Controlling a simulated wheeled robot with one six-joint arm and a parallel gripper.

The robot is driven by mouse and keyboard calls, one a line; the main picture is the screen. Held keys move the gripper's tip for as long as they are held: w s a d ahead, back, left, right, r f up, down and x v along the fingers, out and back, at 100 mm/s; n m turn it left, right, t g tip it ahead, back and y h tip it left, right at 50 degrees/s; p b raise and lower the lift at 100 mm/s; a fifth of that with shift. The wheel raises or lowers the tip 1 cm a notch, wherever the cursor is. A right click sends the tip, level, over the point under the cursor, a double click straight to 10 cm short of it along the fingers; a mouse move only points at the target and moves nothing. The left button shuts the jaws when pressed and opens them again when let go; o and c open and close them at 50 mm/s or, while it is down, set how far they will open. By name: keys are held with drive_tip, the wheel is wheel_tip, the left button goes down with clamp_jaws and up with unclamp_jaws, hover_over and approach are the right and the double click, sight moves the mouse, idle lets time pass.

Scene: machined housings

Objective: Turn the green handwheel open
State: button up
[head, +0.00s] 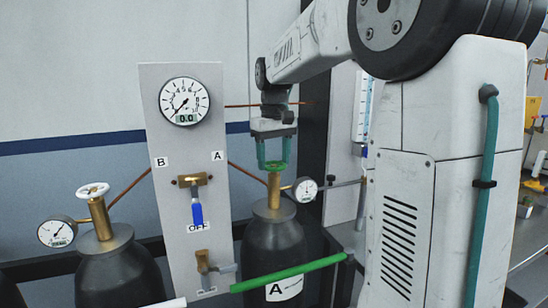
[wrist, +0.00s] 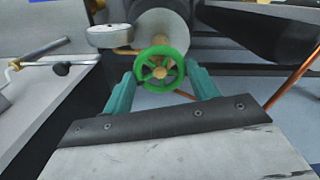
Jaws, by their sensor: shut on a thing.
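The green handwheel (head: 277,167) sits on top of the brass valve of the dark cylinder labelled A (head: 273,240). It also shows in the wrist view (wrist: 159,68) as a spoked green ring with a brass hub. My gripper (head: 275,158) points down over it from above, with one teal finger on each side. In the wrist view my gripper's fingertips (wrist: 159,75) close on the wheel's left and right rim. The far side of the rim is partly hidden by the fingers in the head view.
A panel (head: 148,120) left of the gripper carries a large gauge (head: 185,101) reading 0.0 and a blue lever (head: 197,212) marked OFF. A small gauge (head: 305,189) juts out beside the valve. Cylinder B's white handwheel (head: 92,190) is at left. A green bar (head: 288,274) crosses in front.

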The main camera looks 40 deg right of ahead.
sight(273, 164)
drive_tip(key=n, duration=0.6)
drive_tip(key=shift+w, duration=0.1)
drive_tip(key=shift+r+n, duration=0.1)
drive_tip(key=shift+n, duration=0.2)
idle(0.3)
drive_tip(key=o, duration=1)
wheel_tip(273, 164, up, 8)
drive_tip(key=shift+f, duration=0.15)
drive_tip(key=shift+a, duration=0.1)
